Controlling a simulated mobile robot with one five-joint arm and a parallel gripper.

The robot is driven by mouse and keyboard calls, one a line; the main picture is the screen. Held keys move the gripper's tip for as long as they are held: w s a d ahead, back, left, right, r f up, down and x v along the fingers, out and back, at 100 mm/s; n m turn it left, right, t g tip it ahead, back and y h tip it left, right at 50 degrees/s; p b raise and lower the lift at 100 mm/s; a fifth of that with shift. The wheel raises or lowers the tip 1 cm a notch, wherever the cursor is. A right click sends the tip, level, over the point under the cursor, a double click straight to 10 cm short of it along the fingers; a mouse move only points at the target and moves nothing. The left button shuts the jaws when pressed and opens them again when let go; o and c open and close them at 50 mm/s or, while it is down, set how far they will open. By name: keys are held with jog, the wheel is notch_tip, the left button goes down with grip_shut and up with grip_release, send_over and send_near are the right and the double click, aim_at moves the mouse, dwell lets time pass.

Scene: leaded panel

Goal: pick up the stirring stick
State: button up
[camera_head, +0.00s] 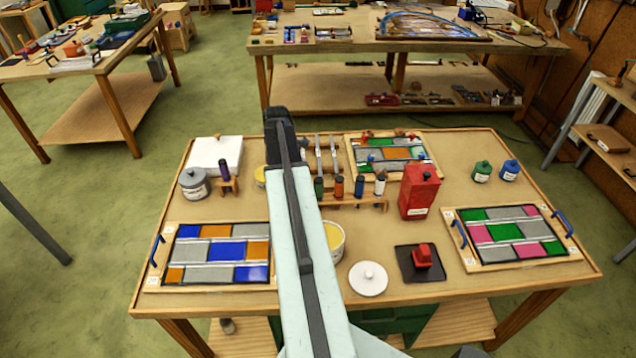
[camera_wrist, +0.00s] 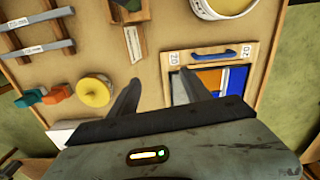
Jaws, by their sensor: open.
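No stirring stick shows clearly in the head view, where my arm covers the middle left of the table. In the wrist view a small flat pale piece with dark marks (camera_wrist: 132,43) lies on the tabletop beside the end of a wooden rack; I cannot tell whether it is the stick or a label. The pale piece lies beyond the fingertips, towards the top of the wrist view. In the head view my gripper (camera_head: 279,122) is above the table's back left part.
A colour panel with blue handle (camera_head: 218,254), a grey pot (camera_head: 193,183), an open tub (camera_head: 333,238), a bottle rack (camera_head: 350,202) and a red can (camera_head: 419,192) stand around. A yellow round tin (camera_wrist: 94,91) is left of the fingers. The table's front left edge is clear.

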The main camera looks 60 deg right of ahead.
jog(key=r+n, duration=0.2)
send_over(319, 179)
jog(key=shift+s+a+f+p, duration=0.1)
jog(key=shift+a+p, duration=0.25)
jog(key=shift+p, duration=0.1)
notch_tip(319, 179, down, 3)
jog(key=b, duration=0.2)
jog(key=shift+r+b, duration=0.2)
jog(key=shift+b, duration=0.1)
jog(key=f+b, duration=0.5)
jog(key=shift+d+f+b, duration=0.3)
jog(key=shift+r, duration=0.2)
grip_shut()
